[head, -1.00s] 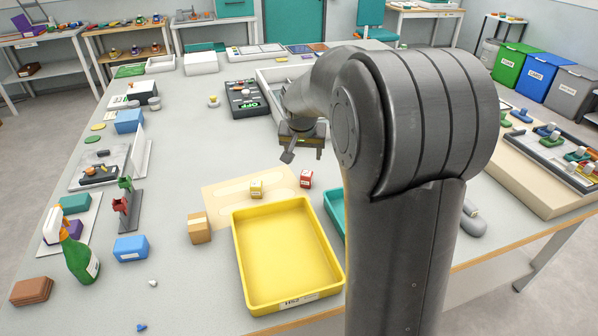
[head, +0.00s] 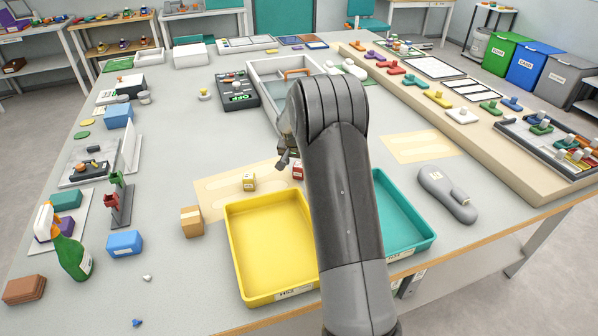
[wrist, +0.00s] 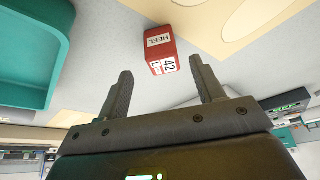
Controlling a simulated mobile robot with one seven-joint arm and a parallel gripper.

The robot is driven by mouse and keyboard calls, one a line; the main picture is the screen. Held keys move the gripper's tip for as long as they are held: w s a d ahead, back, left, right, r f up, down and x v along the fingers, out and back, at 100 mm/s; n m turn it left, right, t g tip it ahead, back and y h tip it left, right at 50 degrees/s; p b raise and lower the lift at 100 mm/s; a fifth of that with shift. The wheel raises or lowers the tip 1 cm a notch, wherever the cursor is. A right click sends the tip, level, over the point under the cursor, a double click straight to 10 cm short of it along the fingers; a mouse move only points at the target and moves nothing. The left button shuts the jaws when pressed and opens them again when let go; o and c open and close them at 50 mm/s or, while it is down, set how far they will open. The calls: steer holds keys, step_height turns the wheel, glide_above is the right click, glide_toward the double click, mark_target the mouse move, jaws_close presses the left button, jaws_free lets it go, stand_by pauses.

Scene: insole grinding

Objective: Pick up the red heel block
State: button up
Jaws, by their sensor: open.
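The red heel block (head: 298,171) stands on the table just behind the yellow tray, partly hidden by my arm in the head view. In the wrist view the red heel block (wrist: 160,50) shows white labels reading HEEL and 42 L. It lies ahead of my fingertips, roughly between their lines. My gripper (wrist: 160,82) is open and empty, its two dark fingers apart from the block. In the head view my gripper (head: 286,160) is mostly hidden behind my arm, close to the block's left.
A yellow block (head: 249,182) stands on the beige insole sheet (head: 215,198). The yellow tray (head: 233,250) and teal tray (head: 428,240) lie in front. A tan block (head: 191,221) is at left. A grey tool (head: 446,194) lies at right.

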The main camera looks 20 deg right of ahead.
mark_target(299, 166)
steer(key=shift+w+x, duration=0.1)
steer(key=shift+x, duration=1.3)
steer(key=shift+w+x, duration=0.15)
steer(key=shift+x, duration=1.25)
steer(key=shift+c, duration=0.3)
steer(key=c, duration=1)
